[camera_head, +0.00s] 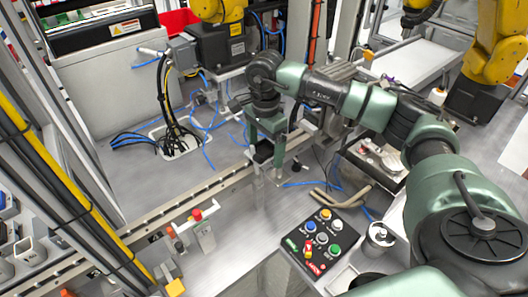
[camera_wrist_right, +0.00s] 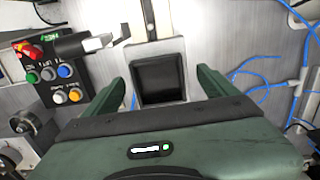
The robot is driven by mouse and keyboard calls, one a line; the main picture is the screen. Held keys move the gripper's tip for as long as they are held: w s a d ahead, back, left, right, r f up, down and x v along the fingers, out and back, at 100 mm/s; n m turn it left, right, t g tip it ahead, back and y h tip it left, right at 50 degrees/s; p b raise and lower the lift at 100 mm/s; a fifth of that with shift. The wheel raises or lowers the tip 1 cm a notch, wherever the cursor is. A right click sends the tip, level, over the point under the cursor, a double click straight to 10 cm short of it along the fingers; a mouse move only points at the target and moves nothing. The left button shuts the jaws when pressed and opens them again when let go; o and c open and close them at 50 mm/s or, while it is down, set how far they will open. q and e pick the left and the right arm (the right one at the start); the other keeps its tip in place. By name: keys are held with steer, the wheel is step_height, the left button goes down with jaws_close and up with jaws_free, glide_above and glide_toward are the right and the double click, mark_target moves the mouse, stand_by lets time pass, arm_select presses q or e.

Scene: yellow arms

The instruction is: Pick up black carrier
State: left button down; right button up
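The black carrier (camera_wrist_right: 160,78) is a square, black, shallow tray-like piece with a lighter rim. In the right wrist view it lies in the middle, beyond my gripper body and between the two green fingers. My right gripper (camera_wrist_right: 161,84) is open, with a visible gap between each finger and the carrier. In the head view the right gripper (camera_head: 266,160) points down over the rail, and the dark carrier (camera_head: 263,150) shows partly between its fingers. How far the fingers reach down beside it is hard to tell. My left gripper is not in view.
A control box with coloured buttons (camera_head: 314,243) stands at the front, right of the rail (camera_head: 190,195). Blue cables (camera_head: 207,150) lie on the grey plate. Yellow robot arms (camera_head: 497,45) stand at the back.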

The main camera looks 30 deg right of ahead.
steer(key=c, duration=1.5)
steer(key=shift+c, duration=0.6)
steer(key=shift+r, duration=0.15)
